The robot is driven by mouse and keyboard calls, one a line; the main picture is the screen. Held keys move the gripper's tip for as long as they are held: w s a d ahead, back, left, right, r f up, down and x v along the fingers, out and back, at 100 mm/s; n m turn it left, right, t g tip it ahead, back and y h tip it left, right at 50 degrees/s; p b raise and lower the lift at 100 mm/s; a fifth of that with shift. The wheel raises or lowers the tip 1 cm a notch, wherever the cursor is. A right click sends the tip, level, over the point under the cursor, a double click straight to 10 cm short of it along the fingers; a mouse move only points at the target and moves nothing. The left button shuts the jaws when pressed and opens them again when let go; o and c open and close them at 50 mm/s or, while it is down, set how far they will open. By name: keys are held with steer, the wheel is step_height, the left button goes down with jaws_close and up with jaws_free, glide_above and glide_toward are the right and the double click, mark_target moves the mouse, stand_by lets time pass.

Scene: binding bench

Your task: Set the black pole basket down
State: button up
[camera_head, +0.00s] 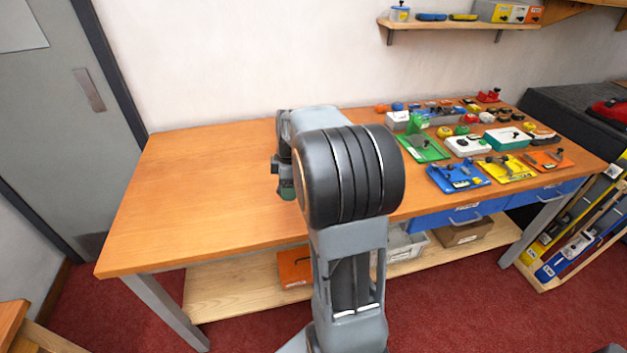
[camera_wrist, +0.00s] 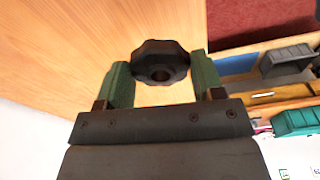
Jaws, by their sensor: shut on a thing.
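The black pole basket (camera_wrist: 161,62), a dark scalloped disc with a hole in its middle, sits between the two green fingers of my gripper (camera_wrist: 161,75) in the wrist view. The fingers are shut on it from both sides. Bare wood of the bench top (camera_wrist: 60,50) shows behind it; I cannot tell whether the basket touches the wood. In the head view my arm hides the basket and most of the gripper; a bit of green finger (camera_head: 287,190) shows over the bench (camera_head: 200,190).
The left half of the bench is bare. Its right side is crowded with a green tray (camera_head: 423,147), a blue tray (camera_head: 458,177), a yellow tray (camera_head: 508,169) and several small boxes. A wall shelf (camera_head: 455,23) hangs above. Blue drawers (camera_head: 460,217) sit under the front edge.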

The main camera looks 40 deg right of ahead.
steer(key=w+d+f, duration=0.1)
steer(key=d+f, duration=0.1)
steer(key=w+d+f, duration=0.2)
steer(key=f, duration=0.1)
steer(key=w+d+f, duration=0.1)
steer(key=d+f, duration=0.1)
steer(key=d, duration=0.1)
steer(key=shift+w+d+f+p, duration=0.1)
steer(key=shift+w+f+p, duration=0.1)
steer(key=shift+p, duration=0.2)
steer(key=shift+d+f, duration=0.1)
steer(key=shift+f, duration=1.5)
steer(key=shift+f, duration=0.1)
steer(key=shift+f, duration=0.1)
steer(key=o, duration=1)
